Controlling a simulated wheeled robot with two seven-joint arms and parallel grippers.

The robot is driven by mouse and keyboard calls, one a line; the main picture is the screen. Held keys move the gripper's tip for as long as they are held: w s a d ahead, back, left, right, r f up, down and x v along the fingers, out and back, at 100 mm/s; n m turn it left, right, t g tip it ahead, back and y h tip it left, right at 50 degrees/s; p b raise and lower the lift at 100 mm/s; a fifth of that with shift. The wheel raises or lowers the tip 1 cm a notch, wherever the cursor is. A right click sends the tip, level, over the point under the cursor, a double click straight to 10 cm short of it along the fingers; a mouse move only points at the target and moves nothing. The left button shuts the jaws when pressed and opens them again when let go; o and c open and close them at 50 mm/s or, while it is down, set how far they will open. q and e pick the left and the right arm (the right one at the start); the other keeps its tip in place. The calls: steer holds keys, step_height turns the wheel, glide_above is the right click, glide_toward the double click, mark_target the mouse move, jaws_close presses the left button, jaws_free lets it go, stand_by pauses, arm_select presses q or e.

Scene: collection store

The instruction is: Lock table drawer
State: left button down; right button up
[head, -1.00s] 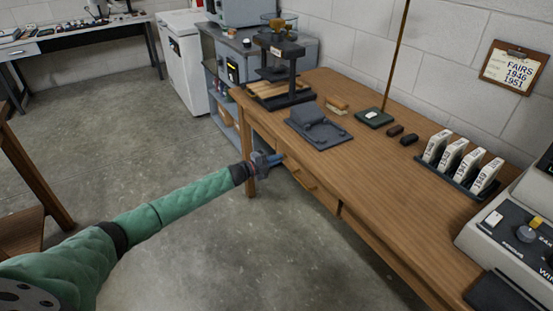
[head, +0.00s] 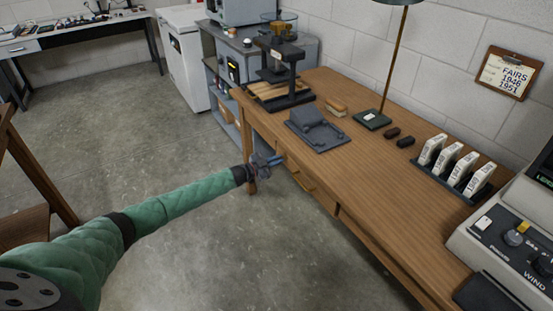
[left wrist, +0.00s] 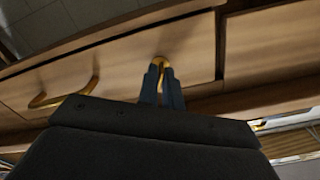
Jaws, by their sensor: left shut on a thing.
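The wooden table's drawer (head: 318,190) is in the table's front side. It looks pushed in, close to flush with the front. In the left wrist view the drawer front (left wrist: 115,72) carries a curved brass handle (left wrist: 66,92) at the left. My left gripper (head: 274,161) is at the drawer front, toward the table's far end. In the left wrist view its blue fingers (left wrist: 163,84) are shut on a small brass piece (left wrist: 161,61) on the drawer front, likely the key. Its lower part is hidden between the fingers. My right gripper is not in view.
On the tabletop (head: 365,165) stand a press (head: 283,70), a grey tray (head: 318,130), a lamp (head: 372,120), a rack of white cards (head: 455,165) and a grey machine (head: 510,240). The floor left of the table is open. A wooden chair or frame (head: 35,180) is at the left edge.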

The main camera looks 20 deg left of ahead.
arm_select(q)
steer(key=shift+n+p, duration=0.65)
steer(key=shift+n, duration=2.05)
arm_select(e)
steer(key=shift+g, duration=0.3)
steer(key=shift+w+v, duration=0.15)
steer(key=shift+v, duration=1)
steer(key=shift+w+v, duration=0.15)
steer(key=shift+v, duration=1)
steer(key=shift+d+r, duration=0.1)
arm_select(q)
steer(key=c, duration=1.6)
jaws_free()
steer(key=shift+c, duration=0.2)
